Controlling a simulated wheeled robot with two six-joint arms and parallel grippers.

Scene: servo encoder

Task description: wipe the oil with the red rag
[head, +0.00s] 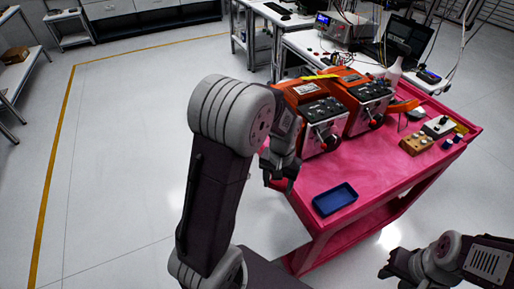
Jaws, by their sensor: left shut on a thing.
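My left gripper (279,180) hangs at the near left edge of the pink cart, its fingers pointing down. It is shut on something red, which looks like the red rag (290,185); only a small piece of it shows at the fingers. I cannot make out any oil on the cart top or the floor. My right gripper (388,271) is low at the right, off the near side of the cart; whether its fingers are open is unclear.
The pink cart (385,170) carries a blue tray (335,199) at its near corner, two orange machines with control panels (322,112), a wooden block (416,144) and a white bottle (394,73). A bench with electronics (310,45) stands behind. The floor at left is clear.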

